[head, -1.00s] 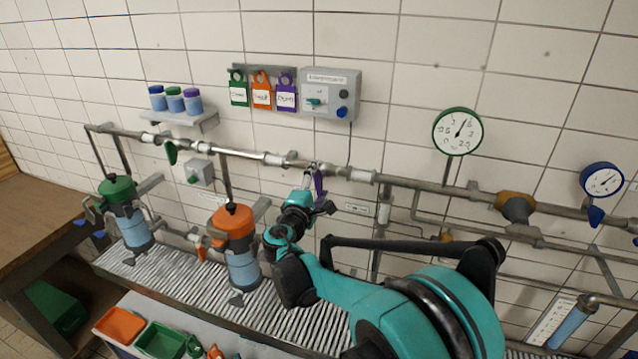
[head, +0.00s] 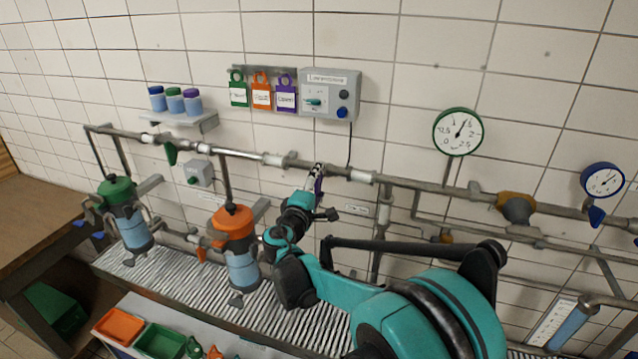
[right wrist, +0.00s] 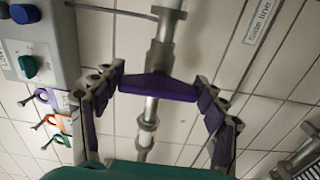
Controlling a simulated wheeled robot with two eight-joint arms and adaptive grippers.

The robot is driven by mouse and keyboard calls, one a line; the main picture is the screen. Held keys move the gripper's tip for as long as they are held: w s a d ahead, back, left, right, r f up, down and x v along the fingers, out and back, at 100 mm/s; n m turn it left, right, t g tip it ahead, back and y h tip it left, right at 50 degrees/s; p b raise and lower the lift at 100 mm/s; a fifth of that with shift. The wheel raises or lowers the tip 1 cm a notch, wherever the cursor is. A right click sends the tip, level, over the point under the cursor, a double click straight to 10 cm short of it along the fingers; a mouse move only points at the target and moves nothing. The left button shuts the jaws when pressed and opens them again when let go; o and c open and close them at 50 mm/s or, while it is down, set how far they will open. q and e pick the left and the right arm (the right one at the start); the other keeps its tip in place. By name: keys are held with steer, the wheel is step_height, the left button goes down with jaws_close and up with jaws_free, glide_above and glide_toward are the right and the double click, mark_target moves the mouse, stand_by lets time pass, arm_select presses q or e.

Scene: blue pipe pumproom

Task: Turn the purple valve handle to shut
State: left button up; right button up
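The purple valve handle (right wrist: 158,88) lies crosswise to the grey pipe in the right wrist view. In the head view only a strip of the handle (head: 319,187) shows, hanging below the wall pipe and partly hidden by my gripper. My right gripper (head: 315,172) is at the valve. In the right wrist view its two fingers (right wrist: 160,78) are spread wide, one near each end of the handle. I cannot tell whether either finger touches it. My left gripper is not in view.
The wall pipe (head: 410,183) runs across the tiles. A grey control box (head: 330,92) and hanging tags (head: 262,92) are above the valve. An orange-topped filter (head: 233,222) stands left of my arm. A green-rimmed gauge (head: 458,132) is to the right.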

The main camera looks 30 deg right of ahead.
steer(key=o, duration=0.3)
steer(key=v, duration=1.2)
steer(key=shift+s, duration=0.1)
steer(key=s+f+m+g+y+b, duration=0.3)
steer(key=s+f+y+b, duration=0.45)
steer(key=f, duration=0.75)
steer(key=s+a+f+m+y+b, duration=0.1)
steer(key=s+a+f+y, duration=0.1)
steer(key=s+a+f, duration=0.2)
steer(key=s+a+f+m+g+y+b, duration=0.1)
steer(key=s+a+f+m+y, duration=0.1)
steer(key=s+a+f, duration=0.1)
steer(key=s+a+f+m+y+b, duration=0.1)
steer(key=s+a+f+y, duration=0.1)
steer(key=s+a+f, duration=0.2)
steer(key=shift+s+a+f+m+b, duration=0.15)
steer(key=shift+s+f+b, duration=0.1)
steer(key=shift+f, duration=0.15)
steer(key=shift+s+a+f+m+b, duration=0.15)
steer(key=shift+s+f, duration=0.15)
steer(key=shift+f, duration=0.1)
